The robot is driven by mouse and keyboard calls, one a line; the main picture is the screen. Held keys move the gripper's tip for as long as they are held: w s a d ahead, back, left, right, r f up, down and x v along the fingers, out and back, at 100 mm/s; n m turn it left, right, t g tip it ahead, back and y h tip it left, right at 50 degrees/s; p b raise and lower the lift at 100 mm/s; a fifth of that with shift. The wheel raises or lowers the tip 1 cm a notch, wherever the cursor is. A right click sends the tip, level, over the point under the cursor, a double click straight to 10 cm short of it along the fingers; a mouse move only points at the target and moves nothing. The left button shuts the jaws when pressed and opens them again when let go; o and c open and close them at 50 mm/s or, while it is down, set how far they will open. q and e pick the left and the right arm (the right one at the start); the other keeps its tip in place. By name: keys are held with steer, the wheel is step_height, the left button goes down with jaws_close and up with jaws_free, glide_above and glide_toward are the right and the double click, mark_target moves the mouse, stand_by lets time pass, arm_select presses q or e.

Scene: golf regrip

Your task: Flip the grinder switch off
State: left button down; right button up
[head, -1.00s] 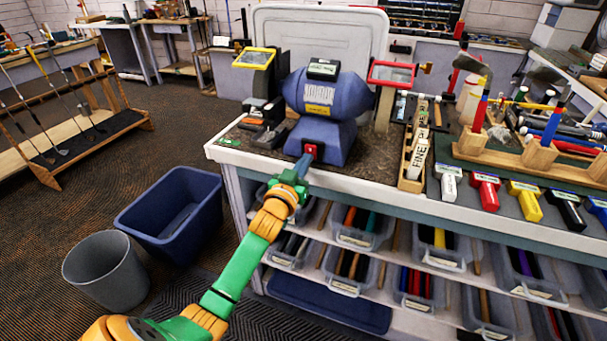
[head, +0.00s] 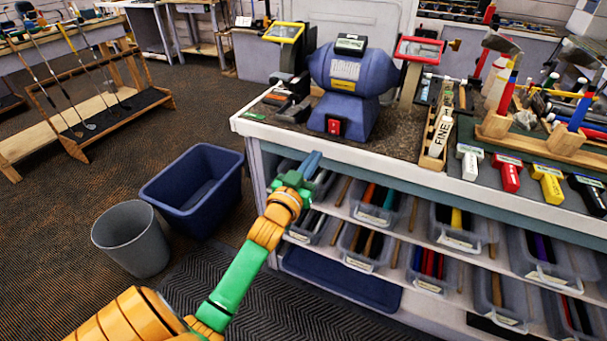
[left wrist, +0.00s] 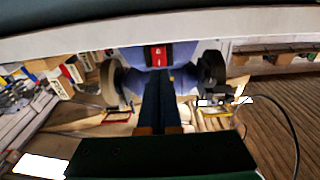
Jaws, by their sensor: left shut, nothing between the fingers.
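The blue bench grinder (head: 350,78) stands on the dark mat of the workbench (head: 300,134). Its red switch (head: 334,126) is on the front of the base, facing me. The switch also shows in the left wrist view (left wrist: 158,57), beyond my fingers; I cannot tell its position for certain. My left gripper (head: 312,160) is shut and empty. It is in front of the bench's front edge, below and apart from the switch. In the left wrist view its closed fingers (left wrist: 160,100) point toward the grinder base. My right gripper is not in view.
A blue bin (head: 195,190) and a grey bin (head: 131,238) stand on the floor left of the bench. Shelves with several grey trays (head: 375,215) are under the bench top. A wooden box (head: 438,135) and several coloured-handled tools (head: 508,178) lie right of the grinder.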

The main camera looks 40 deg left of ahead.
arm_select(q)
steer(key=v, duration=0.4)
steer(key=shift+s+d, duration=0.1)
steer(key=shift+s, duration=0.25)
steer(key=shift+w, duration=0.1)
